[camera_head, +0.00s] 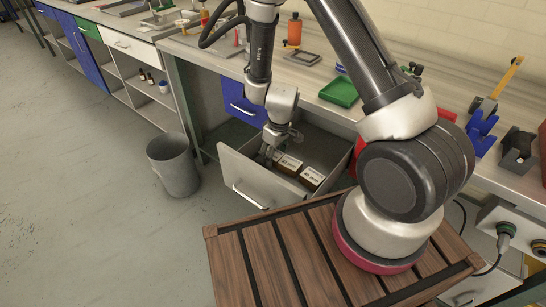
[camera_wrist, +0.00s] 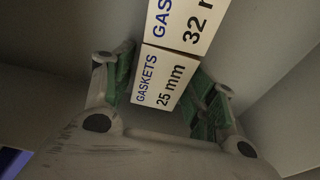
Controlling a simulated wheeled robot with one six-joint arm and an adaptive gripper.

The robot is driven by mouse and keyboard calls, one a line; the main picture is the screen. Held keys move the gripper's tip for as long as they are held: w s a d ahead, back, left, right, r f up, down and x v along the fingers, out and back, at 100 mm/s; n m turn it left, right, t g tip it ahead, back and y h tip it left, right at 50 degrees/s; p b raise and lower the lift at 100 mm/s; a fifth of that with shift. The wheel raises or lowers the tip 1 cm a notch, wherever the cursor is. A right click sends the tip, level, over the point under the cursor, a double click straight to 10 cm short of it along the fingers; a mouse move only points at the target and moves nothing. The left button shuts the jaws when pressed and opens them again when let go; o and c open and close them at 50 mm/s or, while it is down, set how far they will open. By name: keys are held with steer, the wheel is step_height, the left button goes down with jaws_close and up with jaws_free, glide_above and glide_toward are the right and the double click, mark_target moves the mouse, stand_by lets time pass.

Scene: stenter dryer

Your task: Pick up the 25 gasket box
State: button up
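The 25 mm gasket box (camera_wrist: 163,82), with a white labelled top, lies between my gripper's green-padded fingers in the wrist view. My gripper (camera_wrist: 165,88) is open, one finger on each side of the box. I cannot tell if the pads touch it. The 32 mm gasket box (camera_wrist: 190,22) is directly beyond it. In the camera_head view my gripper (camera_head: 272,152) reaches down into the open drawer, by its front panel. Two white-topped boxes (camera_head: 312,178) show there, their labels too small to read. The gripper may hide the 25 mm box in that view.
The open drawer's white front (camera_head: 250,178) and side walls enclose the gripper closely. A grey bin (camera_head: 174,166) stands left of the drawer. The workbench above holds a green tray (camera_head: 340,92), an orange bottle (camera_head: 294,30) and blue holders (camera_head: 481,130). The floor at left is clear.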

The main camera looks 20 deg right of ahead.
steer(key=c, duration=0.6)
steer(key=shift+r, duration=0.1)
